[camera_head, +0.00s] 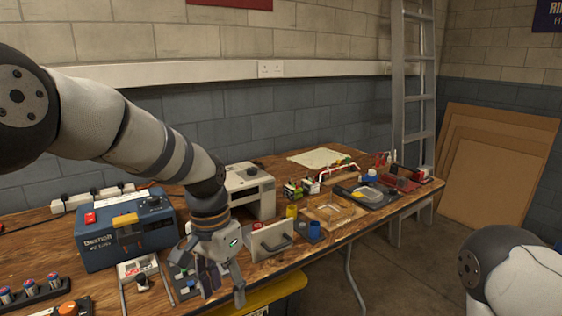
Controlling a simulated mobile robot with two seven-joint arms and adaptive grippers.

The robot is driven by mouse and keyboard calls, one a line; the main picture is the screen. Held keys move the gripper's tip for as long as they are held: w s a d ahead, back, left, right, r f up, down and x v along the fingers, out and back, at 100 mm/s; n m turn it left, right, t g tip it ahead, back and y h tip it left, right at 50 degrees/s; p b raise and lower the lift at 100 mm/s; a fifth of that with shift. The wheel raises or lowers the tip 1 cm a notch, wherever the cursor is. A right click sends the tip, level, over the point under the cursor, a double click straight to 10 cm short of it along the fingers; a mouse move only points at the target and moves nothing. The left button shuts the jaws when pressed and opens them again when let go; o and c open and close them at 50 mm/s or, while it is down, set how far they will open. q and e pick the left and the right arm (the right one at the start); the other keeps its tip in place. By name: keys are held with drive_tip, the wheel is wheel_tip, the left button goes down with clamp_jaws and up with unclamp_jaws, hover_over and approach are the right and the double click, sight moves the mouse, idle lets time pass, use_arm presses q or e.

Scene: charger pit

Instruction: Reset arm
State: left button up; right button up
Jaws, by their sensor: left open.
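My left arm comes in from the left and reaches over the wooden workbench (330,252). My left gripper (222,290) is open, with its fingers pointing down near the front edge of the bench. Nothing shows between its fingers.
A beige box-shaped device (250,188) stands behind the left gripper. Small tools, trays and a yellow cup (291,211) crowd the bench. A yellow bin (270,298) is under the front edge. A ladder (413,90) and brown boards (497,165) lean at the right wall.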

use_arm(q)
drive_tip(key=s+a+f+n+g, duration=0.1)
drive_tip(key=s+a+f+n, duration=0.15)
drive_tip(key=s+f, duration=0.8)
drive_tip(key=s+a+f+n, duration=0.1)
drive_tip(key=s+a+f, duration=0.2)
drive_tip(key=s+f, duration=0.7)
drive_tip(key=s+a+f+n, duration=0.1)
drive_tip(key=s+a, duration=0.2)
drive_tip(key=s, duration=0.5)
drive_tip(key=s+a+f+n, duration=0.1)
drive_tip(key=s+a+n, duration=0.1)
drive_tip(key=s, duration=0.7)
drive_tip(key=shift+s+a+y, duration=0.3)
drive_tip(key=shift+a+y, duration=0.1)
drive_tip(key=shift+a, duration=0.35)
